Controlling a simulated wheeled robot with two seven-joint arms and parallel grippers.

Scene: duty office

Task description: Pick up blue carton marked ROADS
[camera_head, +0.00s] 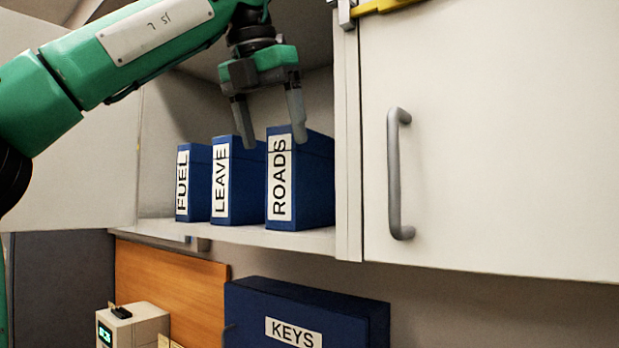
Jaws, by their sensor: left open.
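The blue carton marked ROADS (313,190) stands upright on the cabinet shelf, rightmost of three blue cartons. Its white label faces out. My left gripper (273,141) is open, fingers pointing down, at the top of the ROADS carton. One finger overlaps the carton's upper front edge in the picture; the other hangs left of it, in front of the LEAVE carton's top. I cannot tell whether either finger touches a carton. My right gripper is not in view.
The LEAVE carton (237,187) and FUEL carton (198,183) stand to the left on the shelf (270,237). A closed cabinet door (490,140) with a handle (396,175) is on the right. Below are a blue KEYS box (350,308) and a beige device (135,327).

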